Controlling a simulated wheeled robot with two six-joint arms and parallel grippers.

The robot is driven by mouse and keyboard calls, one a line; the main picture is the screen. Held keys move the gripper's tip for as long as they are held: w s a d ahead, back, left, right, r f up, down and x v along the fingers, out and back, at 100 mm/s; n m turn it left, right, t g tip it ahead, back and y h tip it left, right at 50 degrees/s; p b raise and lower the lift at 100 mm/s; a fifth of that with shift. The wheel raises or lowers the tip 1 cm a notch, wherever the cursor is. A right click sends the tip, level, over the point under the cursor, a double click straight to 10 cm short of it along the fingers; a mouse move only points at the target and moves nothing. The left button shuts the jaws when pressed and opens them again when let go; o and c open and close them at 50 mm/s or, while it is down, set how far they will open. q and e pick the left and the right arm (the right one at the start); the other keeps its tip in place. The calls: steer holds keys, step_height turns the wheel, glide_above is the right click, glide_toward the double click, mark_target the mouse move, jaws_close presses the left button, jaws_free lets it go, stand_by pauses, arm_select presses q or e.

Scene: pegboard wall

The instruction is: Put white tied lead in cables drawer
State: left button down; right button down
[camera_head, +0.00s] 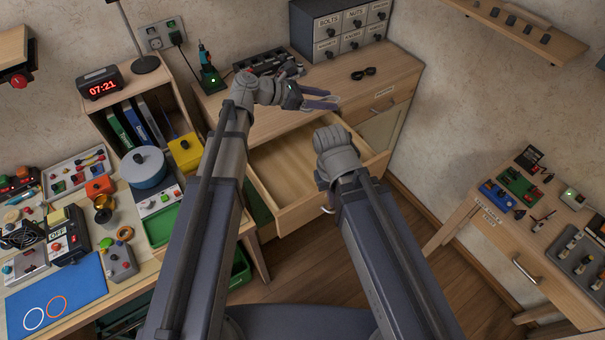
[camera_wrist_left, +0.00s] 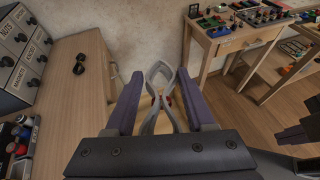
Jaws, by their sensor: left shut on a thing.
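The white tied lead (camera_wrist_left: 160,72) shows as pale crossing loops between the purple fingers of my left gripper (camera_wrist_left: 163,90) in the left wrist view, with a small red spot near its middle. In the head view my left gripper (camera_head: 325,98) is shut on it, above the wooden desk's front edge and the back of an open drawer (camera_head: 287,164). The drawer's visible floor looks bare; its front label is hidden. My right gripper (camera_head: 326,204) is low by the drawer's front; its wrist hides most of the fingers, so its opening cannot be told.
A labelled cabinet of small drawers (camera_head: 340,29) stands at the back. A shut, labelled drawer (camera_head: 384,92) is right of the open one. A cluttered workbench is left, and another table (camera_head: 490,222) is right.

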arm_select(q)
step_height(320, 180, down, 22)
steer(key=w+n+t+y+b, duration=0.1)
steer(key=n+t+b, duration=0.2)
steer(key=b, duration=1.6)
steer(key=shift+w+a+y+b, duration=0.3)
steer(key=shift+y+b, duration=0.1)
step_height(320, 180, down, 10)
steer(key=b, duration=1)
steer(key=shift+f+b, duration=0.55)
steer(key=shift+b, duration=0.05)
steer(key=shift+t, duration=0.3)
steer(key=shift+s, duration=0.1)
